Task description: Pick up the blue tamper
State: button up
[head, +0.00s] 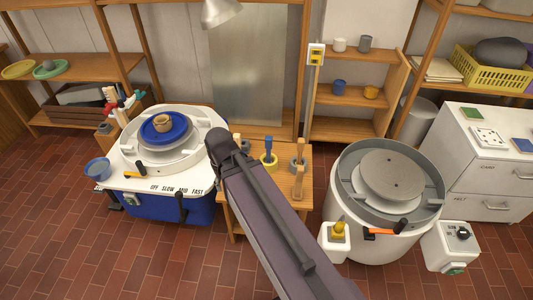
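A small wooden table (287,206) between the two wheels holds several upright tools. Another has a grey round base (298,166) and a wooden handle. My gripper does not show.
A white-topped wheel (136,182) with a blue plate (166,131) and bowl stands left. A blue bowl (97,168) is on its left edge. A round white wheel (390,176) stands right. Shelves line the back wall. Brick floor is bare in front at left.

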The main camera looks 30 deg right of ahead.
aim_at(268, 142)
jog(key=u, duration=0.1)
jog(key=k, duration=1.55)
jog(key=z, duration=0.45)
jog(key=i, duration=1.65)
jog(key=z, duration=0.05)
